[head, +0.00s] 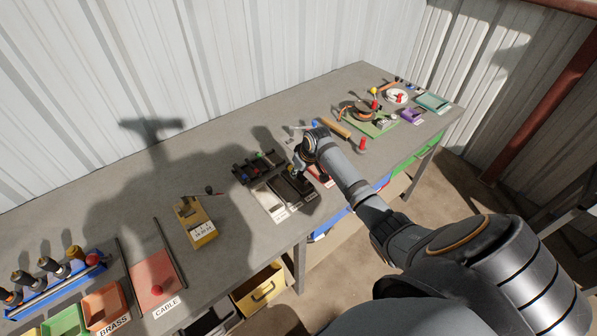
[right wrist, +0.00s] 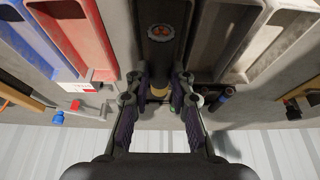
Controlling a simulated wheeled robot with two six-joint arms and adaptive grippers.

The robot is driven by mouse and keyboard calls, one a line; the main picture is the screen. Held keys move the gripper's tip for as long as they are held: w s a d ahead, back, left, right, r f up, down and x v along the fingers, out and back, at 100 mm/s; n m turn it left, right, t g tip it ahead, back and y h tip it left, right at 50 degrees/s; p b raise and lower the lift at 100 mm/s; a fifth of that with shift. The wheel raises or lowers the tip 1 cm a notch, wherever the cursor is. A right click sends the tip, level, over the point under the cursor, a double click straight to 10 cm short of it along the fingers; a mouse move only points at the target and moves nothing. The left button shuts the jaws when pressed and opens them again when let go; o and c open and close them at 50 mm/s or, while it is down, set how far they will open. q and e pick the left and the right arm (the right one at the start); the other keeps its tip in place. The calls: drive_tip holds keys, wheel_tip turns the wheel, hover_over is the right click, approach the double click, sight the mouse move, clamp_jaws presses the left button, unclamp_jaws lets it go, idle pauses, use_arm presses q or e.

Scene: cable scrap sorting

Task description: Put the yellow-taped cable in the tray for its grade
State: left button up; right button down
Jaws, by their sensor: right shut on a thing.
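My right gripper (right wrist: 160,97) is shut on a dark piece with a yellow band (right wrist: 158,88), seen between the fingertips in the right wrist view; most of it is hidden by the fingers. In the head view the right gripper (head: 300,160) is over the row of trays at the table's middle. In the right wrist view the fingers are at the wall-side end of the black tray (right wrist: 160,60), which has a round red-and-white mark inside. A red tray (right wrist: 78,40) and a grey tray (right wrist: 222,40) flank it. Whether the held piece touches anything is unclear. My left gripper is out of view.
A dark rack (head: 258,166) stands behind the trays. A yellow block with a label (head: 194,221), a red CABLE tray (head: 153,282) and a BRASS bin (head: 105,305) are at the left. A green mat (head: 378,127) with coils lies at the right. The table's back strip is mostly clear.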

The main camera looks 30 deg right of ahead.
drive_tip(key=shift+p, duration=0.45)
drive_tip(key=shift+f, duration=0.15)
idle(0.5)
drive_tip(key=shift+f, duration=0.45)
drive_tip(key=c, duration=1.1)
unclamp_jaws()
drive_tip(key=shift+r, duration=0.1)
